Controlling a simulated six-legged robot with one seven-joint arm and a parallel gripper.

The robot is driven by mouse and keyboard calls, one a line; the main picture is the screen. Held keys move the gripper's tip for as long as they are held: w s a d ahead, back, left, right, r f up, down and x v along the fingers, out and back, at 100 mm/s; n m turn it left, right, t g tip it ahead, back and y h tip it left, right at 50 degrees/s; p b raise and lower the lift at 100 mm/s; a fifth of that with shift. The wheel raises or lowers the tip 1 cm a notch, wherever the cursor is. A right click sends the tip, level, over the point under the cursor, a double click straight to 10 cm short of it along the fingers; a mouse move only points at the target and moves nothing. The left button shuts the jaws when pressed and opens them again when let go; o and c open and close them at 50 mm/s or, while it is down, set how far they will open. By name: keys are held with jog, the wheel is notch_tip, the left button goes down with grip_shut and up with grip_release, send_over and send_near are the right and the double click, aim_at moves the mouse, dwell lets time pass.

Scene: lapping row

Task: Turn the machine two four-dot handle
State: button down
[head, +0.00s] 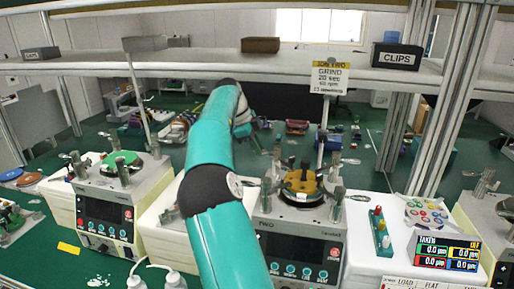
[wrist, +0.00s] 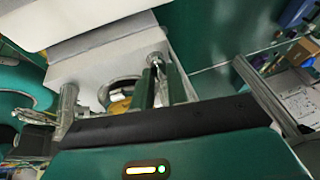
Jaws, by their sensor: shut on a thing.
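Machine two (head: 300,248), marked TWO, stands at the centre of the head view, with a yellow and black round plate (head: 300,182) on top. Metal clamp handles stand around the plate, one at its front left (head: 265,194) and one at its right (head: 337,192). In the wrist view my gripper (wrist: 160,82) has its two fingers close together on a metal handle (wrist: 155,60) at the machine's edge. The handle's dots are too small to read. In the head view my arm hides part of the machine's left side, and the fingertips cannot be made out.
Another machine (head: 108,215) with a green plate stands at the left.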

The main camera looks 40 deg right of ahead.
jog(key=shift+w+d+m, duration=0.15)
jog(key=shift+m, duration=0.15)
jog(key=c, duration=1.4)
grip_release()
jog(key=shift+r, duration=0.1)
jog(key=shift+v, duration=3.7)
